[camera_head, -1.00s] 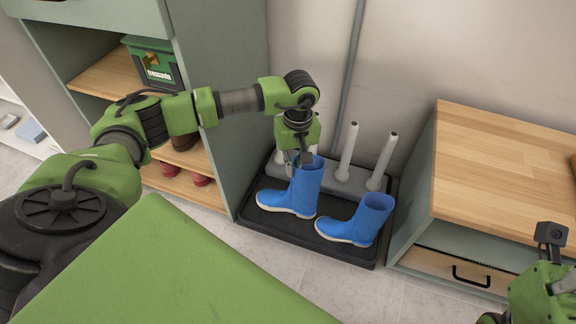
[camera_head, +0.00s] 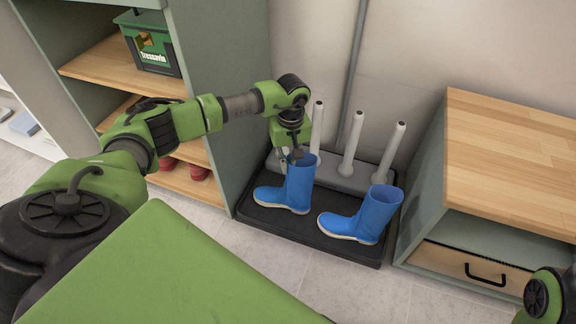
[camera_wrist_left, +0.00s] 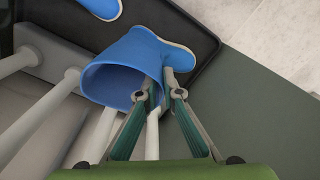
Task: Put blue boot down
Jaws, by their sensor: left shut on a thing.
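A blue boot (camera_head: 298,186) stands upright on or just above the black tray (camera_head: 290,226), toe to the left; I cannot tell if its sole touches. My left gripper (camera_head: 291,158) is at its top. In the left wrist view, my left gripper (camera_wrist_left: 162,92) is shut on the rim of the blue boot (camera_wrist_left: 128,62), one finger inside the opening and one outside. A second blue boot (camera_head: 372,214) stands on the tray to the right, apart from the held one. Only part of my right arm shows at the lower right; its gripper is out of view.
A grey rack with several upright white pegs (camera_head: 352,140) stands at the tray's back. A shelf unit (camera_head: 215,110) is close on the left, with a green box (camera_head: 150,45) and red shoes (camera_head: 198,172). A wood-topped cabinet (camera_head: 510,150) stands on the right.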

